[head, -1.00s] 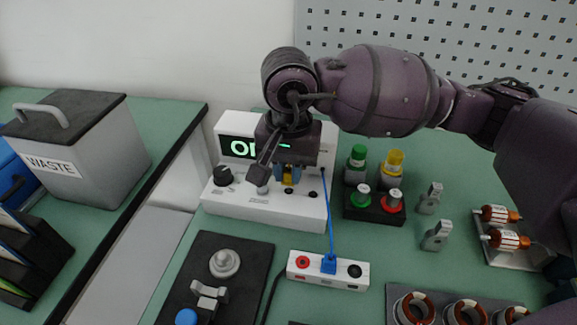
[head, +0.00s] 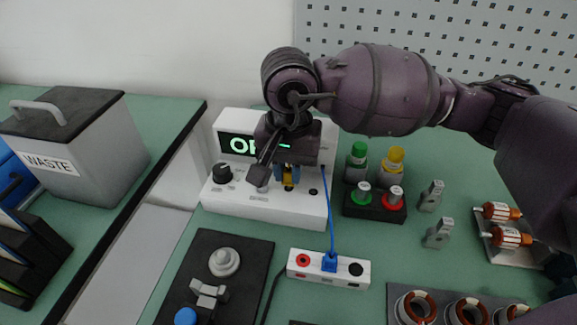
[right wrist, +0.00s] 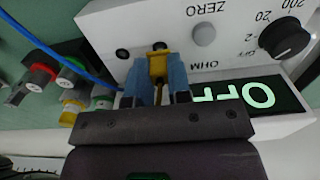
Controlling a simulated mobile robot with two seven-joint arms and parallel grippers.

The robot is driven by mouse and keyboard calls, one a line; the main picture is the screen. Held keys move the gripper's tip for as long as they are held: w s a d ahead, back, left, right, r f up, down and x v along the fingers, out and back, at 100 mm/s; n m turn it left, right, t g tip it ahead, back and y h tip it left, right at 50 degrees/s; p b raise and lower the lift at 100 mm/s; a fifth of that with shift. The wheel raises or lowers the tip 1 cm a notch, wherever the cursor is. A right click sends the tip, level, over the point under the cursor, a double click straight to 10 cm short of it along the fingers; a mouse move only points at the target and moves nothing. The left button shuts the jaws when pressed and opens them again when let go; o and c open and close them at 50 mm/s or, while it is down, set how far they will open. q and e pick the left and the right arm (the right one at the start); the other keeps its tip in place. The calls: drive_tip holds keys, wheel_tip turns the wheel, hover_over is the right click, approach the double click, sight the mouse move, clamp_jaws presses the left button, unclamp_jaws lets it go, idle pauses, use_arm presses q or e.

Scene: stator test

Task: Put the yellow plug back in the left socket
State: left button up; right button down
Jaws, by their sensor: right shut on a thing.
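The yellow plug (head: 288,177) is in my right gripper (head: 288,173), in front of the lower face of the white ohm meter (head: 243,207). In the right wrist view the blue fingers of the right gripper (right wrist: 160,75) are shut on both sides of the yellow plug (right wrist: 158,65). Its far end is close to a dark socket (right wrist: 160,46). I cannot tell whether the plug touches or enters it. Another dark socket (right wrist: 122,53) sits beside it and is empty. The meter's display (right wrist: 262,96) reads OFF. My left gripper is out of view.
A blue lead (head: 330,220) runs from the meter's right side to a white socket block (head: 300,274). Green-capped and yellow-capped bottles (head: 393,165) stand to the right. A grey waste bin (head: 75,150) stands left.

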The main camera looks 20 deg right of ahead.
drive_tip(key=shift+f, duration=0.5)
idle(0.7)
drive_tip(key=shift+f+b, duration=0.4)
idle(0.4)
drive_tip(key=c, duration=1)
unclamp_jaws()
